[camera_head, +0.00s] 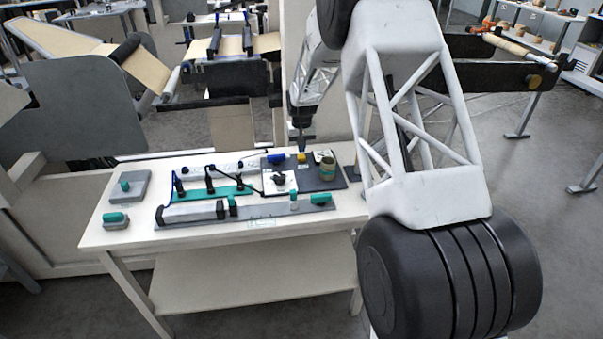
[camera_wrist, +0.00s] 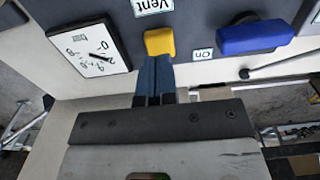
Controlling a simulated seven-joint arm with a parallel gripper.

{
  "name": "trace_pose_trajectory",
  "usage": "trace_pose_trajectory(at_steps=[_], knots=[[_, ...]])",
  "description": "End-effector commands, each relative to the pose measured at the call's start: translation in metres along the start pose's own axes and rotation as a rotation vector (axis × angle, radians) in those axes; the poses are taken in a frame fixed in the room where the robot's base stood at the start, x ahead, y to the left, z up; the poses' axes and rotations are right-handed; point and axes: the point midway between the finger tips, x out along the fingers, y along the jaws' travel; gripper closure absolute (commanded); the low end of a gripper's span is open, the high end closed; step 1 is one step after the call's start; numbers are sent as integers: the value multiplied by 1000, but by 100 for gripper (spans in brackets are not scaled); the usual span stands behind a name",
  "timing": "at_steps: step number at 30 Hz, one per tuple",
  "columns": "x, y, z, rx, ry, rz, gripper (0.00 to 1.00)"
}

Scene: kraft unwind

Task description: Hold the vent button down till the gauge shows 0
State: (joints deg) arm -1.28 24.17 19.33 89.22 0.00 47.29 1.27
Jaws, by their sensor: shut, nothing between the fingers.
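The yellow vent button (camera_wrist: 159,41) is on a dark panel under a "Vent" label (camera_wrist: 152,5) in the wrist view. It also shows as a small yellow block (camera_head: 302,157) at the back of the bench in the head view. My gripper (camera_wrist: 156,59) is shut and empty, its blue fingertips right at the button's near edge and overlapping it in the picture. I cannot tell whether they touch it or whether it is pressed in. The gauge (camera_wrist: 88,49) has a white "bar" face, seen upside down, with a dark needle; its exact reading is unclear.
A blue handle (camera_wrist: 257,37) by an "On" label (camera_wrist: 203,54) is right of the button in the wrist view.

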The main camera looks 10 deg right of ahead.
Motion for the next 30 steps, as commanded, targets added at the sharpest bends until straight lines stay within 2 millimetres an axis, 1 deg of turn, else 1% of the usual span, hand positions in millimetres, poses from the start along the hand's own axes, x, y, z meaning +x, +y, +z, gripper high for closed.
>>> trace_pose_trajectory(at_steps=[18, 30], knots=[[0, 0, 0, 0, 0, 0, 100], [8, 0, 0, 0, 0, 0, 100]])
